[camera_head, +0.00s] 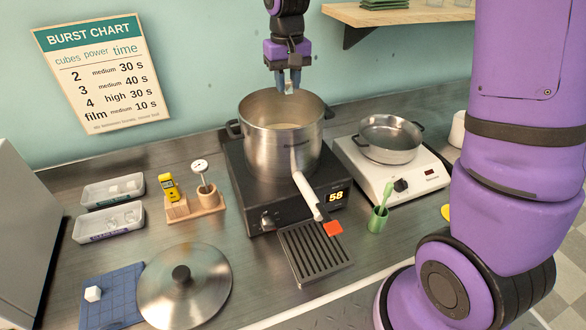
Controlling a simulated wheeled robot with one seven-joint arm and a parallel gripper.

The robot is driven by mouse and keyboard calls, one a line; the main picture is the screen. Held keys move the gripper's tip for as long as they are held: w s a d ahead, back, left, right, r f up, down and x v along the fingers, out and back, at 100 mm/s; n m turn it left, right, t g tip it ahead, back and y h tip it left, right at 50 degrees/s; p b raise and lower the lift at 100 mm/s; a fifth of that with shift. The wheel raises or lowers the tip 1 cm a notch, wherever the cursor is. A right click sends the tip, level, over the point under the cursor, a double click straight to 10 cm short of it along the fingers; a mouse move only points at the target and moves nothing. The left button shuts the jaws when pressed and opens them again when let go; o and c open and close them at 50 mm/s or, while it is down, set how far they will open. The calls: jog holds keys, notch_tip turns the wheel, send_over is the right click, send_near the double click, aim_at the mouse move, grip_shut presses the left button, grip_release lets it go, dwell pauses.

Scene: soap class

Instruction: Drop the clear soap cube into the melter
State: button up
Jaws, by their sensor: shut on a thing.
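My gripper (289,82) is above the tall steel pot (283,140), pointing down, with its fingertips near the level of the far rim. It is shut on a small pale cube (289,91), mostly hidden by the fingers; it looks like the clear soap cube. The pot stands uncovered on a black heater (258,219) whose display reads 58, and I take this to be the melter. Something pale shows inside the pot.
A tray of clear cubes (85,231) and a tray of white cubes (90,200) sit at left. A lid (185,300) and a blue mat (112,312) with a white cube (92,293) lie in front. A shallow pan (390,145) stands on a white hotplate (375,187) at right.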

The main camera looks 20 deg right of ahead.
jog(key=shift+f, duration=1.8)
jog(key=o, duration=1)
jog(key=shift+c, duration=0.2)
jog(key=shift+r, duration=0.1)
notch_tip(320, 180, up, 11)
jog(key=shift+f, duration=0.2)
jog(key=shift+s, duration=0.1)
jog(key=s+d+r+t, duration=0.1)
jog(key=s+d+r, duration=0.15)
jog(key=s, duration=0.45)
jog(key=s+d+r+t, duration=0.1)
jog(key=s+r, duration=0.3)
jog(key=s, duration=0.3)
jog(key=s+d+f+t, duration=0.1)
jog(key=s+d+t, duration=0.2)
jog(key=s, duration=1.2)
jog(key=shift+s+d+f, duration=0.2)
jog(key=shift+s+f, duration=0.05)
jog(key=shift+s, duration=0.15)
